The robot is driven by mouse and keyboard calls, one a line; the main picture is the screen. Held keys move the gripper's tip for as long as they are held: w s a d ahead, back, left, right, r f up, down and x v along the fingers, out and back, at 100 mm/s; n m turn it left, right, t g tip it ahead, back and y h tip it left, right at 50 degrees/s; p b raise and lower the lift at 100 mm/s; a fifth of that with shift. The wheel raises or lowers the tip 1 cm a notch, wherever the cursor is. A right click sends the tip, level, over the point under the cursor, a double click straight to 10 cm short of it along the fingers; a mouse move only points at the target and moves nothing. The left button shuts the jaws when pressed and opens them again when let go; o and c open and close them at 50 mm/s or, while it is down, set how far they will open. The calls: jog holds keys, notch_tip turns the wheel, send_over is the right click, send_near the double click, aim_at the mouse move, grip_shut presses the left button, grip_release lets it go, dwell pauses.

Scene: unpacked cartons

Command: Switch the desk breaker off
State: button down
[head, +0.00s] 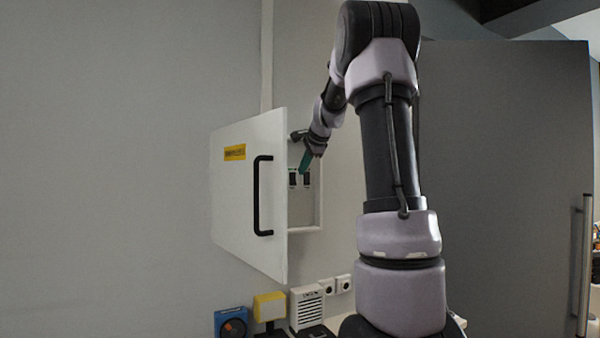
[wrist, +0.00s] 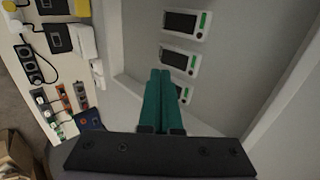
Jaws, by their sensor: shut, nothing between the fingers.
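A white breaker box (head: 304,220) is on the wall, its door (head: 235,190) swung open, with a yellow label and a black handle. Inside, dark breaker switches (head: 293,179) show partly behind my arm. The wrist view shows three black switches in a row: a far one (wrist: 180,24), a middle one (wrist: 178,57) and a near one (wrist: 172,84), each with a green mark beside it. Their labels are too small to read, so I cannot tell which is the desk breaker. My gripper (wrist: 160,75) has teal fingers, shut and empty, with tips by the near switch, partly covering it. Contact cannot be told.
Below the box stand a blue device (head: 231,322), a yellow-topped item (head: 269,306) and a white slotted box (head: 306,306), near wall sockets (head: 335,285). A large grey door-like panel (head: 505,180) stands on the right. The wrist view shows power strips (wrist: 36,62) and cables.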

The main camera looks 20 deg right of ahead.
jog(key=v, duration=0.8)
jog(key=shift+s, duration=0.2)
